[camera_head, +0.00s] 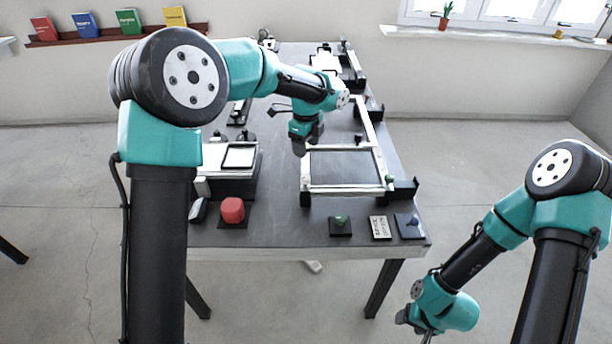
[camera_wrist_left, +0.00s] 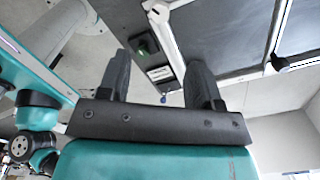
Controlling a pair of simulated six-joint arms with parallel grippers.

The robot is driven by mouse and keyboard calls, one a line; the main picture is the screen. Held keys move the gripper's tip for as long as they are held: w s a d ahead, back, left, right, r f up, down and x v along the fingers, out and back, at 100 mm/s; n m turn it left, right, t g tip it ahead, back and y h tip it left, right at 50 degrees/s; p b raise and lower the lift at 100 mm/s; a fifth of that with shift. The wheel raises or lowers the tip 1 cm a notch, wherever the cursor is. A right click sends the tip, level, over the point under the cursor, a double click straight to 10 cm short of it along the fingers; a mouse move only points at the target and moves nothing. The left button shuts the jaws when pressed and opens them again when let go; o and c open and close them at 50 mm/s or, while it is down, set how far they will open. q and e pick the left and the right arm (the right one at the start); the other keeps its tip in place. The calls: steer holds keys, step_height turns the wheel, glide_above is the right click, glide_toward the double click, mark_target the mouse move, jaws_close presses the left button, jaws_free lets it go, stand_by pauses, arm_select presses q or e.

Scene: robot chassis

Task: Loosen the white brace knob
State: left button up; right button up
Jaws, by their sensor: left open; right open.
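A white rectangular frame (camera_head: 345,187) lies on the dark table. A black knob (camera_head: 358,138) stands by its far side, and a small green knob (camera_head: 389,178) sits at its near right corner. A dark knob (camera_wrist_left: 279,62) also shows at the right in the left wrist view.
Near the table's front edge are a red button (camera_head: 232,210), a green knob on a dark pad (camera_head: 340,222), a label card (camera_head: 380,227) and a blue knob on a pad (camera_head: 411,222). A white-topped box (camera_head: 238,158) stands left of the frame. More fixtures stand at the far end.

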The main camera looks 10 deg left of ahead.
mark_target(306, 177)
arm_select(q)
step_height(306, 177, down, 12)
steer(key=shift+f, duration=0.2)
steer(key=shift+c, duration=0.3)
steer(key=c, duration=0.9)
